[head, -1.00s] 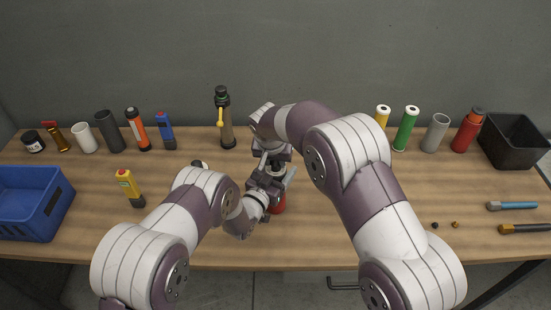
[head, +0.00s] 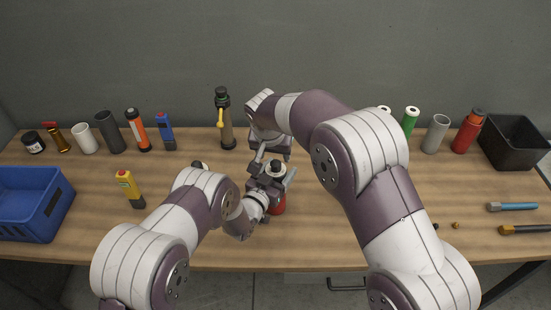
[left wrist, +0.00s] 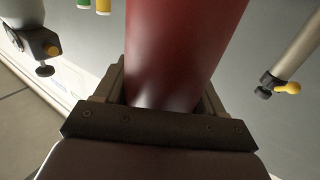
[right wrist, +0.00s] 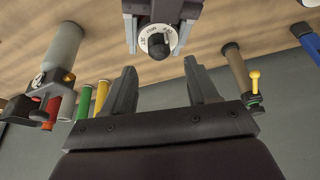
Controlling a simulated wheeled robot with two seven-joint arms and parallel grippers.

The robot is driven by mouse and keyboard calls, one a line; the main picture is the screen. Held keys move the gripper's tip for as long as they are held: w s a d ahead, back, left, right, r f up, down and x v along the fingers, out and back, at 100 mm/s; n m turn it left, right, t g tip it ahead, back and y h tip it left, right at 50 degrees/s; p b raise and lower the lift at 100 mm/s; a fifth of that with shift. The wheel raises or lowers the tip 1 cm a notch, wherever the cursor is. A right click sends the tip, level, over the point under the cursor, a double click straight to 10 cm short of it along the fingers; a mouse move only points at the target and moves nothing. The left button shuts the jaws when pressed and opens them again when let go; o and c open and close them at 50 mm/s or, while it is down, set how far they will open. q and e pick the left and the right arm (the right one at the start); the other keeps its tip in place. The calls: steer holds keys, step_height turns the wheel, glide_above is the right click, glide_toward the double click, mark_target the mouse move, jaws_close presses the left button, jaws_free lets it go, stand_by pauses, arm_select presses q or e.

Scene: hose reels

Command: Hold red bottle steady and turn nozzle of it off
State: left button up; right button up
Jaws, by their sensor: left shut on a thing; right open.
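The red bottle (head: 279,204) stands upright near the middle of the table, mostly hidden by my arms in the head view. My left gripper (head: 268,186) is shut around its body; the left wrist view shows the red body (left wrist: 180,45) between the fingers (left wrist: 165,92). Its nozzle (head: 276,168) is a black knob over a pale ring, clear of both hands.
A blue crate (head: 62,205) is at left and a black bin (head: 512,165) at back right. Several bottles and tubes line the back, including another red bottle (head: 464,136). Tools lie at right.

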steer(key=v, duration=0.7)
arm_select(q)
steer(key=o, duration=1.3)
steer(key=shift+o, duration=0.2)
